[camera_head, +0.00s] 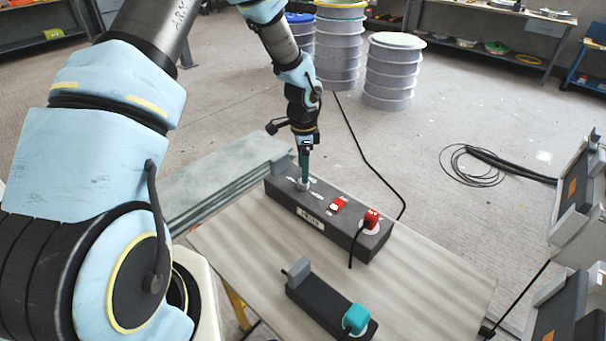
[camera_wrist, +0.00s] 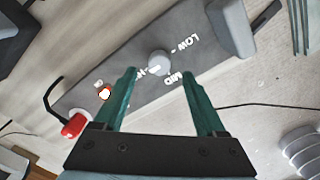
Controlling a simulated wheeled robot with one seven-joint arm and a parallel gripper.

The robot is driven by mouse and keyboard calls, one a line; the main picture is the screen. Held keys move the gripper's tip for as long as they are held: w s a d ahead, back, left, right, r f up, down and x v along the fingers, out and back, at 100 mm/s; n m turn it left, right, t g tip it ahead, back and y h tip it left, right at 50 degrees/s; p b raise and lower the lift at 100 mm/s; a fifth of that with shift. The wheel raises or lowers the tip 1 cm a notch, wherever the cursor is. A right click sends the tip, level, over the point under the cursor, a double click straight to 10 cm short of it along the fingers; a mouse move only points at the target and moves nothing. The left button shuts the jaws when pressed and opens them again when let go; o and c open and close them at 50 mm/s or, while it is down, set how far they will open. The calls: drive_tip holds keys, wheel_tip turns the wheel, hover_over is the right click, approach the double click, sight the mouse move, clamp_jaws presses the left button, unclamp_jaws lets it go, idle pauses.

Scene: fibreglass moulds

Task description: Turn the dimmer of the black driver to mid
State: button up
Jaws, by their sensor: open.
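The black driver (camera_head: 343,226) is a long dark box lying on the wooden table. Its dimmer is a round grey knob (camera_wrist: 159,64) on the top face, with white LOW, MID and a partly hidden third label around it. My gripper (camera_head: 304,176) points down over the knob; in the wrist view its two green fingers (camera_wrist: 160,84) are apart, one on each side below the knob in the picture. I cannot tell if they touch it.
A grey block stands at each box's left end. Stacked grey panels (camera_head: 225,178) lie behind left. Drums (camera_head: 391,75) stand on the floor beyond.

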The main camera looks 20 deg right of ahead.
drive_tip(key=shift+f+p, duration=0.45)
drive_tip(key=shift+f, duration=1.7)
clamp_jaws()
